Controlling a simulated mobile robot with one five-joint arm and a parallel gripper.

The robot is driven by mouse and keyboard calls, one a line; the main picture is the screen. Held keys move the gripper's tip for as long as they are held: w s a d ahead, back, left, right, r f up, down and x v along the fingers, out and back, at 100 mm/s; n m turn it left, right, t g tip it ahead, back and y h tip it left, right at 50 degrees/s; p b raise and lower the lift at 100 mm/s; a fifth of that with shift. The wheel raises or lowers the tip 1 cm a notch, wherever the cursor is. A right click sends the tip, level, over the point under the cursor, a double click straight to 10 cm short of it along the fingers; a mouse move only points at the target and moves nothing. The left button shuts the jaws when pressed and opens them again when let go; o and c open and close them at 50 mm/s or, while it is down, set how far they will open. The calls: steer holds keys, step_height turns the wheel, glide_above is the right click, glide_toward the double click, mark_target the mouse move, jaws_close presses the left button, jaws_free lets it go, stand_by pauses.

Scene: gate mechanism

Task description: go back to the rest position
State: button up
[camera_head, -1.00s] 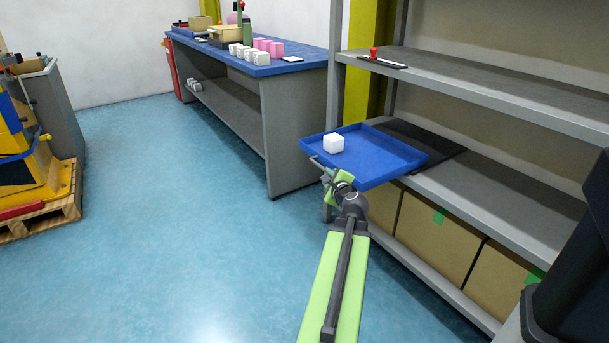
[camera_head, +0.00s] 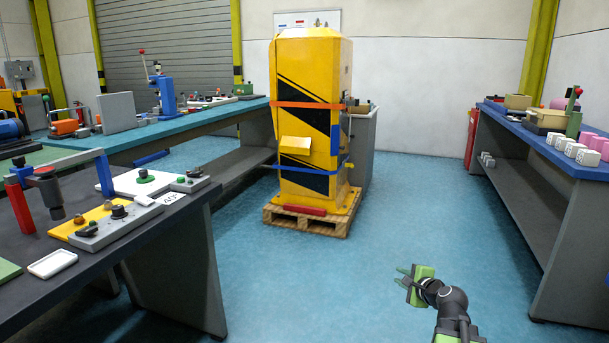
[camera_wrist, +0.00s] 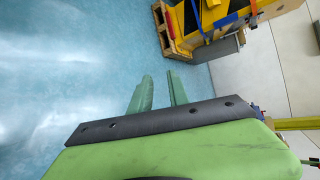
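My gripper (camera_head: 402,278) is at the lower right of the head view, above the blue floor and away from the tables. Its two green fingers also show in the wrist view (camera_wrist: 160,92). They stand apart with nothing between them, and bare floor shows through the gap. My arm is bent and folded low in front of my body.
A yellow machine (camera_head: 315,110) stands on a wooden pallet (camera_head: 300,222) ahead. A dark workbench (camera_head: 160,235) with control parts is on the left. A blue-topped bench (camera_head: 560,165) with white and pink cubes is on the right. The floor between is clear.

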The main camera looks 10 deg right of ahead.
steer(key=a+f+n+g+y, duration=0.3)
steer(key=a+n, duration=0.2)
steer(key=a, duration=1)
steer(key=s+a+f+n+g, duration=0.3)
steer(key=s+a+f+n, duration=0.15)
steer(key=a, duration=0.35)
steer(key=s+a+f+n+g, duration=0.3)
steer(key=a+n, duration=0.3)
steer(key=a, duration=0.1)
steer(key=s+d+f+n+g+h, duration=0.35)
steer(key=s+d+n, duration=0.2)
steer(key=s, duration=0.35)
step_height(320, 180, up, 39)
steer(key=p, duration=3.8)
steer(key=shift+m+g+p, duration=0.3)
steer(key=shift+g+p, duration=0.05)
steer(key=shift+p, duration=0.05)
steer(key=shift+w+d+h, duration=0.1)
steer(key=shift+h, duration=0.15)
